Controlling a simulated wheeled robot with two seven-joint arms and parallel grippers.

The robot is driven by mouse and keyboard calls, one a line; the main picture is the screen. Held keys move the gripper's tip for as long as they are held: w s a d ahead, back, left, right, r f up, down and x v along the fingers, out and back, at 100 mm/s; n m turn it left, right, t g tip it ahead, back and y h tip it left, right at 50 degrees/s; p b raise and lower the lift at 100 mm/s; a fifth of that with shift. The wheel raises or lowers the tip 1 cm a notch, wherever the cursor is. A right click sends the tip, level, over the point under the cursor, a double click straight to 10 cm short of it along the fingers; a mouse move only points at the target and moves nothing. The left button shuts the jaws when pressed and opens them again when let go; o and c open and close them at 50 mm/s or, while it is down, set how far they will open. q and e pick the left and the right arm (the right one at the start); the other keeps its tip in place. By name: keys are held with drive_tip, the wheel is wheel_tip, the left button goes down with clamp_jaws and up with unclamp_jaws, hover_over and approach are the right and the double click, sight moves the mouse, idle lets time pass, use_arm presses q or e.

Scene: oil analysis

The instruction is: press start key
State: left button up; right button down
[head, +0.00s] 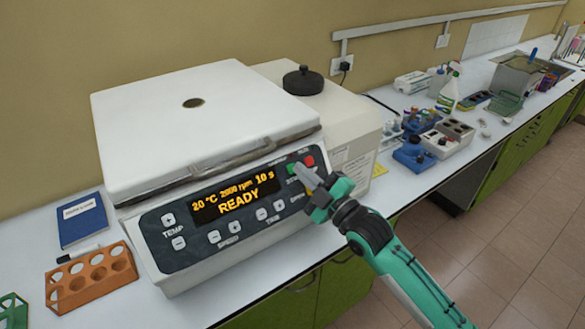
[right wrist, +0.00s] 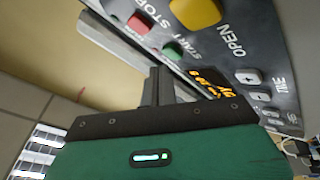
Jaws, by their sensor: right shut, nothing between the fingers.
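A white centrifuge (head: 205,115) with its lid closed stands on the bench. Its dark front panel has a lit display (head: 236,198) reading "20 °C 2000 rpm 10 s READY". The green start key (head: 291,169) shows just beside my right fingertips in the head view; it also shows in the right wrist view (right wrist: 172,50), labelled START. The red stop key (head: 309,161) is up and to its right. My right gripper (head: 302,172) is shut and empty, its tips close in front of the panel near the start key. I cannot tell whether they touch it. My left gripper is not in view.
A yellow key (right wrist: 196,9) marked OPEN lies near the start key. An orange tube rack (head: 92,280) and a blue notebook (head: 82,221) lie left of the centrifuge. A pale box (head: 340,130) with a black-lidded pot (head: 303,80) stands right behind my gripper.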

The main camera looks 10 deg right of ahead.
drive_tip(key=shift+w+f, duration=0.1)
idle(0.6)
drive_tip(key=shift+w+a+f, duration=0.15)
drive_tip(key=shift+w, duration=0.1)
drive_tip(key=shift+w+a+f, duration=0.1)
drive_tip(key=shift+w+f, duration=0.1)
drive_tip(key=shift+w, duration=0.05)
idle(0.7)
drive_tip(key=shift+r, duration=0.1)
drive_tip(key=shift+s+d+r+p, duration=0.25)
drive_tip(key=shift+s+r+p, duration=0.1)
drive_tip(key=shift+s, duration=0.3)
drive_tip(key=shift+r, duration=0.1)
drive_tip(key=s+p, duration=0.1)
drive_tip(key=s+d+r+p, duration=0.1)
drive_tip(key=s+r, duration=0.1)
drive_tip(key=s, duration=0.1)
drive_tip(key=shift+d+r+p, duration=0.25)
drive_tip(key=shift+p, duration=0.15)
